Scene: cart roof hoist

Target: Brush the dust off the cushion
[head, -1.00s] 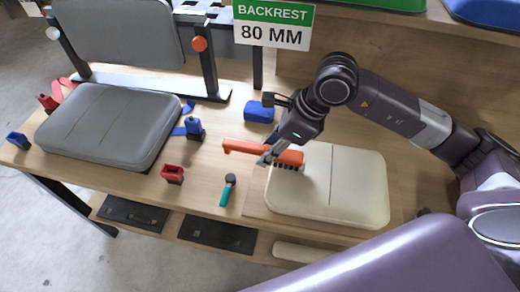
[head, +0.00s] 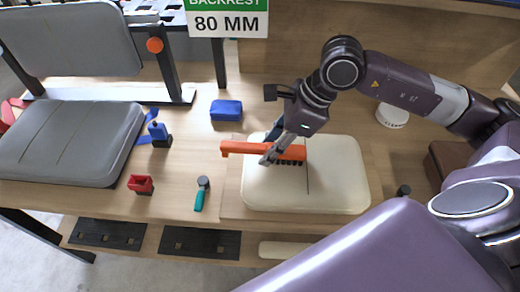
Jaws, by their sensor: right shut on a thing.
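The cream cushion (head: 325,182) lies flat on a thin wooden board on the workbench. My right gripper (head: 270,158) is shut on an orange brush (head: 237,149) with dark bristles. The brush lies across the upper left part of the cushion, its plain end reaching past the cushion's left edge. The bristles are at the cushion's top; I cannot tell whether they touch it. No dust can be made out at this size. My left gripper does not show.
A grey seat (head: 62,145) with a backrest (head: 75,40) stands at the left. A blue block (head: 226,110), a red holder (head: 141,184), a blue clamp (head: 159,134) and a teal-handled tool (head: 201,194) lie left of the cushion. A white round item (head: 392,116) stands behind right.

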